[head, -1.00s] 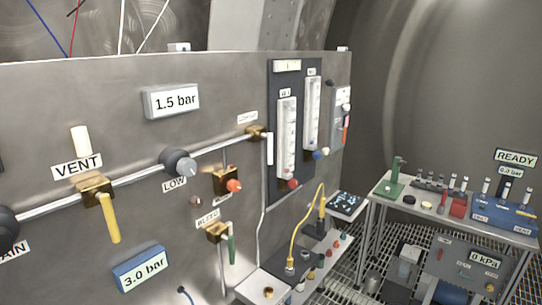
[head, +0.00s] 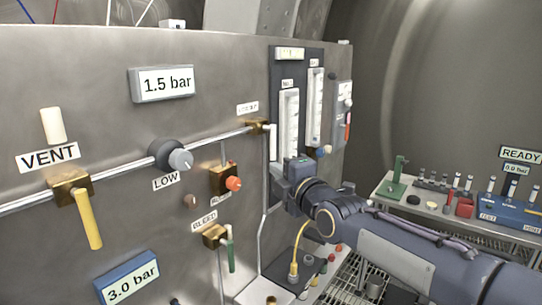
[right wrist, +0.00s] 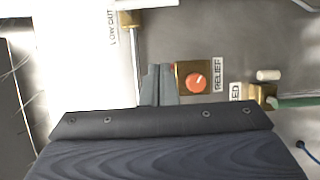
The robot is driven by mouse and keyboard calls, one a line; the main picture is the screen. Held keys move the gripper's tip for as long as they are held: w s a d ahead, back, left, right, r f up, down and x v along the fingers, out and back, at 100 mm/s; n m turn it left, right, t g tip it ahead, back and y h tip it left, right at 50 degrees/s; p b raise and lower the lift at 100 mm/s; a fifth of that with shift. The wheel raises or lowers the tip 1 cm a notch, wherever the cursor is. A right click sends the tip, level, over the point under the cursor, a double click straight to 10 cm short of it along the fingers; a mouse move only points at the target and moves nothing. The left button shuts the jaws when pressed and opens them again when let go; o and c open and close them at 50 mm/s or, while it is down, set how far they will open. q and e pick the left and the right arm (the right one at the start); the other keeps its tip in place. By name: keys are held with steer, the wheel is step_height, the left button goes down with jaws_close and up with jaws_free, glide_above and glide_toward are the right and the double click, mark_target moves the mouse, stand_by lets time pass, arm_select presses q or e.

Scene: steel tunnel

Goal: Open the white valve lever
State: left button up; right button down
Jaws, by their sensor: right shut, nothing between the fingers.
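The white valve lever (head: 272,143) hangs straight down from a brass valve (head: 257,126) under the low-out label, across the line of the pipe. In the right wrist view the lever (right wrist: 157,4) is at the top edge, partly cut off, beside its brass valve (right wrist: 130,19). My right gripper (head: 275,172) is just below the lever's lower end in the head view, close in front of the panel. Its fingers (right wrist: 158,84) are shut and empty, beside the orange relief knob in the right wrist view and apart from the lever. My left gripper is not in view.
The orange relief knob (head: 234,183) and the green bleed lever (head: 230,250) are left of my right gripper. Flow meters (head: 288,125) stand just behind it. The yellow vent lever (head: 88,219) is far left. A bench with tools (head: 460,225) stands at the right.

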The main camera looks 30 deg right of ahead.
mark_target(271, 153)
steer(key=w+d+p, duration=0.1)
steer(key=w+p, duration=0.1)
steer(key=w, duration=0.1)
steer(key=w+d+p, duration=0.2)
steer(key=w, duration=0.2)
steer(key=w+d+p, duration=0.1)
steer(key=w+p, duration=0.1)
steer(key=w, duration=0.1)
steer(key=shift+w+d, duration=0.15)
steer(key=shift+w, duration=0.25)
